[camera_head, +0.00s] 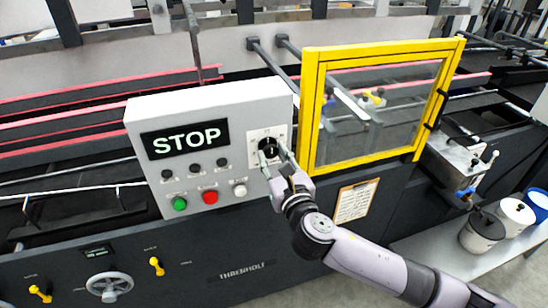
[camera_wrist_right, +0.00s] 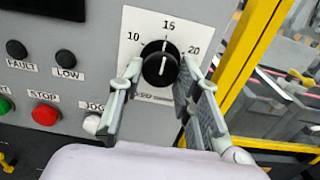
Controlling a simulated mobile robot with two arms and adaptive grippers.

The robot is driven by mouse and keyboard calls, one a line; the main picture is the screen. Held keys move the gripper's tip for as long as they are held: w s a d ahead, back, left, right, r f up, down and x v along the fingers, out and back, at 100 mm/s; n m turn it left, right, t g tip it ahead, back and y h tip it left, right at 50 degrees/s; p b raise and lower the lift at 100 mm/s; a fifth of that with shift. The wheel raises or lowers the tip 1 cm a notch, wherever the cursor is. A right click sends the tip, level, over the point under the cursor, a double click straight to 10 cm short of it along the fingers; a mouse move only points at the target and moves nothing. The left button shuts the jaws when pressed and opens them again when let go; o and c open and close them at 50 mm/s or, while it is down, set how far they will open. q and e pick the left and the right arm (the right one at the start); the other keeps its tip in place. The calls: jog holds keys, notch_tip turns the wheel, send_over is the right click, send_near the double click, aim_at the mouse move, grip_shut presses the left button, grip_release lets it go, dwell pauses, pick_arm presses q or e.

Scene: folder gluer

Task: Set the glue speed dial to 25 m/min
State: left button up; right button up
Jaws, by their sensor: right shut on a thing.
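The glue speed dial (camera_head: 268,146) is a black round knob on a white scale plate at the right of the grey control panel. In the right wrist view the dial (camera_wrist_right: 160,64) shows a white line pointing up close to the 15 mark. The marks 10, 15 and 20 are readable; the lower part of the plate is partly hidden by my fingers. My right gripper (camera_head: 274,154) is at the dial, and in the wrist view its fingers (camera_wrist_right: 160,72) are shut on the knob from both sides. My left gripper is not in view.
The panel (camera_head: 215,102) has a display reading STOP (camera_head: 185,139), small black knobs and green (camera_head: 179,204), red (camera_head: 210,197) and white (camera_head: 239,190) buttons. A yellow-framed guard (camera_head: 311,115) stands close right of the dial. A clipboard (camera_head: 355,201) hangs below it.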

jog(key=shift+c, duration=0.6)
jog(key=shift+m, duration=0.3)
jog(key=m, duration=0.5)
jog(key=shift+a+m+p, duration=0.1)
jog(key=shift+m+p, duration=0.2)
jog(key=m, duration=1.1)
jog(key=shift+m+p, duration=0.4)
jog(key=m, duration=0.6)
jog(key=shift+p, duration=0.35)
jog(key=o, duration=1.1)
jog(key=shift+r, duration=0.15)
